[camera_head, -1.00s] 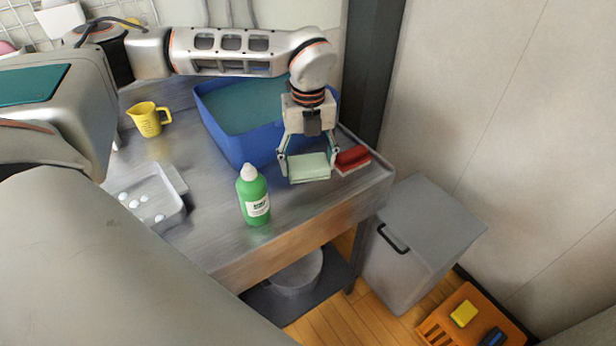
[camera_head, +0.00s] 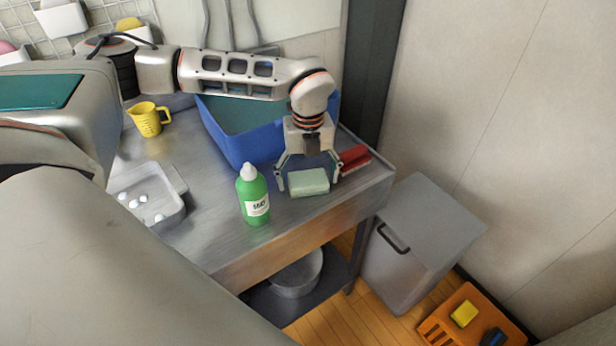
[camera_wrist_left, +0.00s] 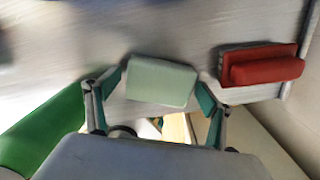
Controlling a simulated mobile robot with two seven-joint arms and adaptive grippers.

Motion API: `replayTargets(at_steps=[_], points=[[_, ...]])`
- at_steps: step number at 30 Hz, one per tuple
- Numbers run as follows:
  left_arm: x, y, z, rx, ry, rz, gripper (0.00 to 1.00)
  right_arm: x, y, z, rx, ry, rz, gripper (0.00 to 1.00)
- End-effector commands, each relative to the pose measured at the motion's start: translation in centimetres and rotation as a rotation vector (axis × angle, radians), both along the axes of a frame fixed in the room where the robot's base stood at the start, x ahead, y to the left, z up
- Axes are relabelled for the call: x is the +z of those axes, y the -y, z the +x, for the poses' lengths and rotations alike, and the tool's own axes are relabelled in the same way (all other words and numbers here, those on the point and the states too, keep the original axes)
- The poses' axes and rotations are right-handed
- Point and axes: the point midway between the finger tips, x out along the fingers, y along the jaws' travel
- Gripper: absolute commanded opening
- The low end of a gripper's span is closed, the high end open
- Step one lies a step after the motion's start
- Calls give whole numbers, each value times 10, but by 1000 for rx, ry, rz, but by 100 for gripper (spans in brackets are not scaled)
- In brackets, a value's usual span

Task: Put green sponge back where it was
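The pale green sponge (camera_head: 309,182) lies on the metal table near its front right edge. My left gripper (camera_head: 309,178) is over it, with one finger on either side. The fingers are open, with small gaps between them and the sponge. In the left wrist view the sponge (camera_wrist_left: 160,81) shows between the two finger pads of the left gripper (camera_wrist_left: 158,92). My right gripper is not in view.
A red brush (camera_head: 354,158) lies just right of the sponge. A green bottle (camera_head: 254,196) stands to its left, and a blue basin (camera_head: 238,150) is behind. A white tray (camera_head: 172,208) and a yellow cup (camera_head: 147,119) are further left. A grey bin (camera_head: 425,236) stands right.

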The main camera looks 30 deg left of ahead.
Motion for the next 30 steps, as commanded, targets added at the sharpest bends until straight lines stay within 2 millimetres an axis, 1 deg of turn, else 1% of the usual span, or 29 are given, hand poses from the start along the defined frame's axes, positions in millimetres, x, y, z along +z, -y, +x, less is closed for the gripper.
replayTargets(at_steps=[8,13,17,24,27,30], points=[[1,0,0,0,0,0,82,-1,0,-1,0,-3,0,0],[11,0,1,-1,3,0,82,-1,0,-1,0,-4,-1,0],[32,0,1,1,4,0,82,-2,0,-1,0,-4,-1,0],[83,0,1,0,5,-1,82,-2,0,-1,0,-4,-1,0],[100,0,1,1,4,0,82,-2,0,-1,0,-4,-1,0],[112,0,1,1,2,1,82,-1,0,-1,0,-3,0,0]])
